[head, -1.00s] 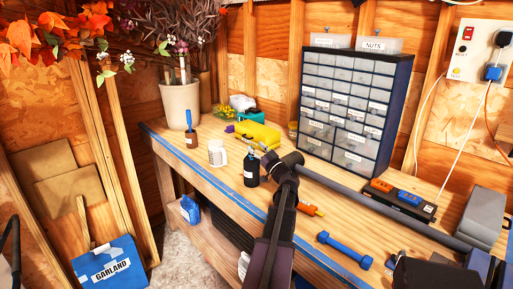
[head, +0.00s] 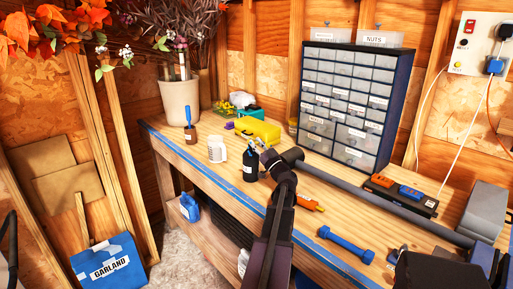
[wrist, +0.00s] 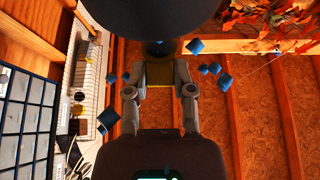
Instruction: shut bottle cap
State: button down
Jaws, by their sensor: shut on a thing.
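A small dark bottle (head: 250,171) with a pale label stands upright on the workbench (head: 215,178), beside a white mug. My gripper (head: 259,148) is at the bottle's top and covers much of it. It is shut on what appears to be the bottle cap, but I cannot tell whether the cap is closed. In the wrist view, the two grey fingers of my gripper (wrist: 160,92) stand on either side of a yellow patch. A large dark shape fills the top of that view, and the bottle is not clearly recognisable there.
A white mug (head: 217,150) and a yellow case (head: 257,132) stand close to the bottle. A blue drawer cabinet (head: 350,108) rises behind my arm. A blue dumbbell (head: 346,245) and an orange-handled tool (head: 311,204) lie to the right.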

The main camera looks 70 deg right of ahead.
dwell(0.4)
jog(key=shift+c, duration=2.2)
grip_release()
jog(key=shift+r+g+p, duration=0.4)
jog(key=shift+p, duration=1.1)
